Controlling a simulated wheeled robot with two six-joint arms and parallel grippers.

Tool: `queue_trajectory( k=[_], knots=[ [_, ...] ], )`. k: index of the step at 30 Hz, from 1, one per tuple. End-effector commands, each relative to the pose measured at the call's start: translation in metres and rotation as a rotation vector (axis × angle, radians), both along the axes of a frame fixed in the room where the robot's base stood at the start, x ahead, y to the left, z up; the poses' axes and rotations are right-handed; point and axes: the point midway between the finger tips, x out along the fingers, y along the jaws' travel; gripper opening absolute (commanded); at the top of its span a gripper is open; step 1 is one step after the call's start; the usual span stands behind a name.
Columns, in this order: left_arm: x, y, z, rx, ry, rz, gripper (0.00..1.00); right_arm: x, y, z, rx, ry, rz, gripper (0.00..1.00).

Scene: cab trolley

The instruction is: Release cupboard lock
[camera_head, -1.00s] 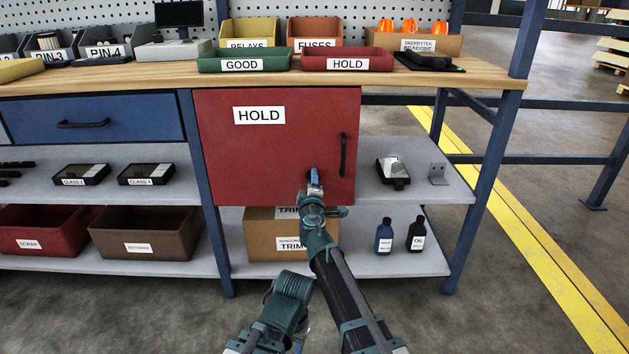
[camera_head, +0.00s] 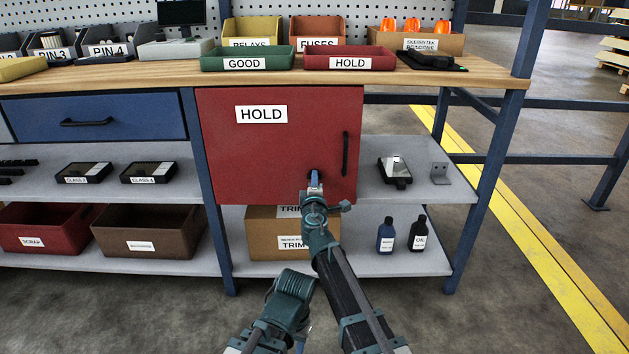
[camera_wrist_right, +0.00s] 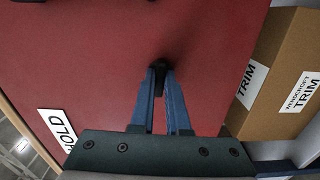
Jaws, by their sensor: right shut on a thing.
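The red cupboard door (camera_head: 260,150) with a HOLD label is closed under the bench top. A black vertical handle (camera_head: 345,154) is on its right side. My right gripper (camera_head: 314,177) is at the lower part of the door, left of and below the handle. In the right wrist view its blue fingers (camera_wrist_right: 159,80) are shut on a small black lock piece (camera_wrist_right: 160,67) on the red door. The fingers hide part of this piece. My left gripper cannot be made out in the head view.
A cardboard TRIM box (camera_head: 265,240) stands on the lower shelf under the cupboard. Two bottles (camera_head: 385,236) stand to its right, and a dark device (camera_head: 394,172) lies on the upper shelf. A blue bench leg (camera_head: 483,190) bounds the right side.

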Motion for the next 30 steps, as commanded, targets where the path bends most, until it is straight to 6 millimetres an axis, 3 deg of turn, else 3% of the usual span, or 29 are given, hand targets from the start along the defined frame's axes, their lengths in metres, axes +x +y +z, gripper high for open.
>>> queue_trajectory(
  k=[13,14,18,30],
  knots=[
    [0.0000,0.0000,-0.0001,0.000,0.000,0.000,0.50,-0.0001,0.0003,-0.0001,-0.076,0.000,0.001,0.00],
    [0.0000,0.0000,-0.0001,0.000,0.000,0.000,0.50,-0.0002,0.0003,-0.0001,-0.076,0.000,0.001,0.19],
    [0.0000,0.0000,-0.0001,0.000,0.000,0.000,0.50,-0.0001,0.0003,-0.0001,-0.075,0.000,0.001,0.44],
    [0.0000,0.0000,0.0000,0.000,0.000,0.000,0.50,-0.0031,-0.0005,0.0000,-0.074,0.000,0.000,0.44]
  ],
)
